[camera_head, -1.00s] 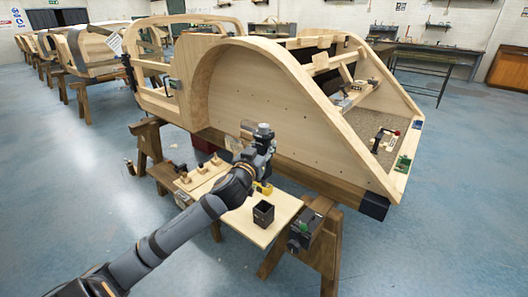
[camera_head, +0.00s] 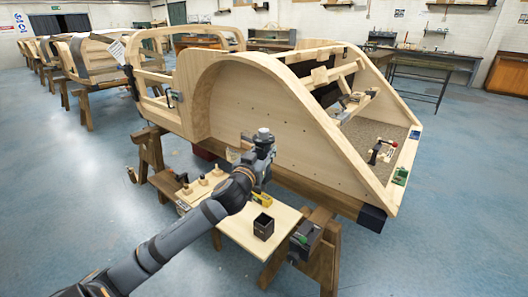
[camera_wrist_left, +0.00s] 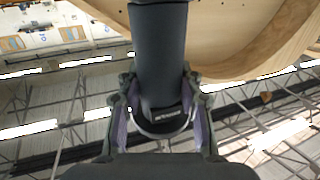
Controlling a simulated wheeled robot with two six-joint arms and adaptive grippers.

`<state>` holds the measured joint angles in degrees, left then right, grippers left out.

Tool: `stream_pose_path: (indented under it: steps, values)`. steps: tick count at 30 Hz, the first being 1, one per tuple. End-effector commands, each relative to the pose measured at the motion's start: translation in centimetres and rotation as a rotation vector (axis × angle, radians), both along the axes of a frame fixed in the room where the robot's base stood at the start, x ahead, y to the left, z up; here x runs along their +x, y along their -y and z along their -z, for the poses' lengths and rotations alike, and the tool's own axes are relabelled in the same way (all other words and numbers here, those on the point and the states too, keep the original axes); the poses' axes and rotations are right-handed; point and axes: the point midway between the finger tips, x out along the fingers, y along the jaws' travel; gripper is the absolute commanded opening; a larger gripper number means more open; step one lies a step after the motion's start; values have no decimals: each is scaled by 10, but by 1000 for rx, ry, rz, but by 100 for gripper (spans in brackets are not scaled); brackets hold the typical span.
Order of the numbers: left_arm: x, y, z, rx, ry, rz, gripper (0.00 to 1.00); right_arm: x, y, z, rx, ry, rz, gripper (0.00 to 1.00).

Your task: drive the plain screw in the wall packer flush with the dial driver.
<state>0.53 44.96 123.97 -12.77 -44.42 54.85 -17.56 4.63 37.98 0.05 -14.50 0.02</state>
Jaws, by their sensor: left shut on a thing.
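My left gripper (camera_head: 262,160) is in front of the pale plywood side of the body frame (camera_head: 270,100), above a low work board. In the left wrist view its two fingers (camera_wrist_left: 160,115) are shut on a thick dark cylinder, which I take to be the dial driver (camera_wrist_left: 160,50). In the head view a grey cap (camera_head: 264,135) stands up at the gripper. A small pale piece (camera_head: 235,154), possibly the wall packer, shows just left of the gripper. I cannot make out the plain screw or whether the driver touches anything. My right gripper is not in view.
The low board (camera_head: 238,228) carries several small wooden pieces with knobs, a yellow item (camera_head: 262,198) and an open black box (camera_head: 263,227). A trestle (camera_head: 325,255) stands at its right. Open blue floor (camera_head: 440,240) lies to the right.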

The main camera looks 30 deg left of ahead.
Motion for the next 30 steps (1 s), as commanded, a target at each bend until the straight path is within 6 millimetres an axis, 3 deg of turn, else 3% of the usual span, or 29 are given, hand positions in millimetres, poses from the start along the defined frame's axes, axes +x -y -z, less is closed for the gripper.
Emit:
stream_pose_path:
  steps: [3, 18, 30]
  values:
    - [0, 1, -10, 2, 4, 2, 0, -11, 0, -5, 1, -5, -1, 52]
    - [0, 1, -54, 2, 5, 2, 0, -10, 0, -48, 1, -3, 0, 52]
    - [0, 1, -57, 2, 4, 2, 0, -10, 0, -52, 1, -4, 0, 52]
